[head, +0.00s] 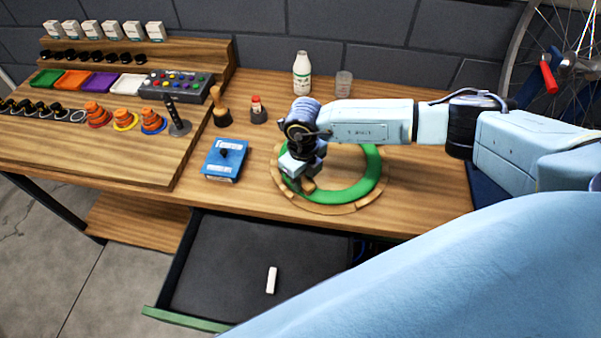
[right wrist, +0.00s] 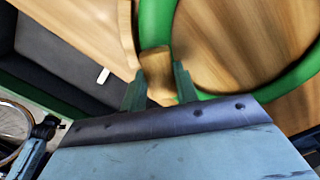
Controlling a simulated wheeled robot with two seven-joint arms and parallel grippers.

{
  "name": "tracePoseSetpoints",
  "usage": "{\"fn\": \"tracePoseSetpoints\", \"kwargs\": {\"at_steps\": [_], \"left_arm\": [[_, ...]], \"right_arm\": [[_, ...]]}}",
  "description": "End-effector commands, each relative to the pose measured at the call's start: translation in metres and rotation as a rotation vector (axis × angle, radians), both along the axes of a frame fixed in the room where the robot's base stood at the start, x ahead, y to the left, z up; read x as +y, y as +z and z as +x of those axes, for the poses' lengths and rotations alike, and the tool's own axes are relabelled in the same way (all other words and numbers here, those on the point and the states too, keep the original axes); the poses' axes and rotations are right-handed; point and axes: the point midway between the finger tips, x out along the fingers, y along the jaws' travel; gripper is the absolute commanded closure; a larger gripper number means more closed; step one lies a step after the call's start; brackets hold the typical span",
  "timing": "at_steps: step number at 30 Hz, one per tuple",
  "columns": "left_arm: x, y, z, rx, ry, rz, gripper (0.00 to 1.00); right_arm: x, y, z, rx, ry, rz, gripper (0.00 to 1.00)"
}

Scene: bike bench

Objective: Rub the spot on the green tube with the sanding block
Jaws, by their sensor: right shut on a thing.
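The green tube (head: 355,187) is a ring lying in a round wooden holder (head: 340,206) on the bench. My right gripper (head: 303,182) is over the left front part of the ring. It is shut on a tan sanding block (head: 307,185), which also shows between the fingers in the right wrist view (right wrist: 156,72). The block is at the green tube (right wrist: 154,25); I cannot tell whether it touches. The spot on the tube does not show and may be hidden by the block or gripper. My left gripper is not in view.
An open drawer (head: 220,265) below the bench front holds a white stick (head: 271,280). A blue box (head: 224,159) lies left of the ring. A white bottle (head: 302,75) and a clear cup (head: 343,84) stand behind it. A stepped rack (head: 190,62) is at left.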

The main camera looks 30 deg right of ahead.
Motion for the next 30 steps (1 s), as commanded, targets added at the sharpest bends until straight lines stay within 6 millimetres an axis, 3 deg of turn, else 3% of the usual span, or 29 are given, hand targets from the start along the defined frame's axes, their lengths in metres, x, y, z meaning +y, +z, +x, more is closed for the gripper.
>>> {"fn": "tracePoseSetpoints", "kwargs": {"at_steps": [10,30], "left_arm": [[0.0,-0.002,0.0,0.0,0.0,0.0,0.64],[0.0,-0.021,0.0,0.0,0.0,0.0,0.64]], "right_arm": [[0.0,-0.002,0.001,0.003,0.0,-0.002,1.0],[0.009,0.0,0.025,0.001,0.0,0.0,1.0]]}}
